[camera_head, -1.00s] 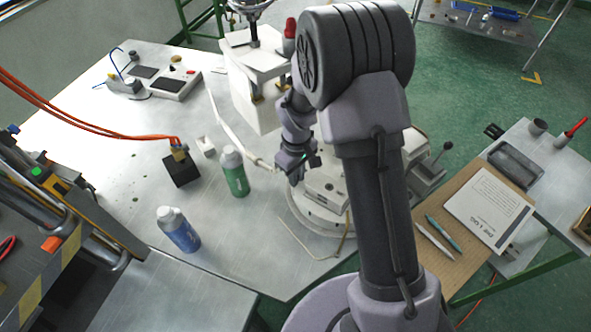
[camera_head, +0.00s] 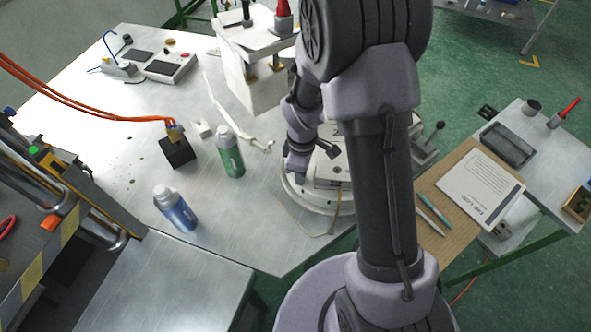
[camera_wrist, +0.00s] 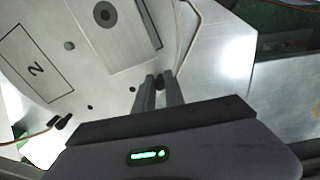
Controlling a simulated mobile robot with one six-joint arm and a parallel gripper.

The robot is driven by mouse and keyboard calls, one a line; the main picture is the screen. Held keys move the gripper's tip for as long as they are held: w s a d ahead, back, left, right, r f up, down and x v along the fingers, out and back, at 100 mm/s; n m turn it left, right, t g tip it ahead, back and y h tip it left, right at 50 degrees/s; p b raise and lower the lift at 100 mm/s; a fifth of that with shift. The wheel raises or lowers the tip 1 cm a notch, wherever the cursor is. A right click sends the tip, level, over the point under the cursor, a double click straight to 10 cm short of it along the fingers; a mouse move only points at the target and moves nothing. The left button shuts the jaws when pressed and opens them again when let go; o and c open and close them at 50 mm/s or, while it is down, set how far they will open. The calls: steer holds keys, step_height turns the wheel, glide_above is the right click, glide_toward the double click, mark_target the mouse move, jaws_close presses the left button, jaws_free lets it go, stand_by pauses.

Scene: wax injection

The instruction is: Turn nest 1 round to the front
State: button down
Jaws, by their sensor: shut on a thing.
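The round pale turntable (camera_head: 298,190) stands on the bench, partly hidden by my arm. It carries a pale block-shaped mould (camera_head: 330,171). In the wrist view the disc (camera_wrist: 108,118) has a rectangle marked "2" (camera_wrist: 37,68), a mould block (camera_wrist: 108,20) and several dark pegs or holes. No mark "1" can be read. My gripper (camera_head: 296,172) is low at the left side of the turntable. In the wrist view my gripper (camera_wrist: 160,80) has its fingers close together at the disc's edge, shut on a small part, seemingly a peg, mostly hidden between them.
A green bottle (camera_head: 229,155), a blue bottle (camera_head: 175,210) and a black block (camera_head: 178,152) with orange hoses stand left. A white machine (camera_head: 258,80) is behind my gripper. A side table (camera_head: 530,180) with a clipboard is at right. The front bench is bare.

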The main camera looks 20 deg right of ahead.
mark_target(325, 194)
steer(key=shift+s+d+n, duration=0.3)
steer(key=shift+s+n, duration=0.2)
steer(key=shift+s, duration=0.05)
steer(key=shift+s+d+n, duration=0.3)
steer(key=shift+s+n, duration=0.2)
steer(key=shift+s, duration=0.05)
steer(key=shift+s+d+n, duration=1.25)
steer(key=shift+s+n, duration=0.15)
steer(key=shift+n, duration=0.1)
steer(key=shift+s+d, duration=0.5)
steer(key=shift+d, duration=0.1)
steer(key=c, duration=1.4)
jaws_free()
steer(key=shift+r, duration=0.1)
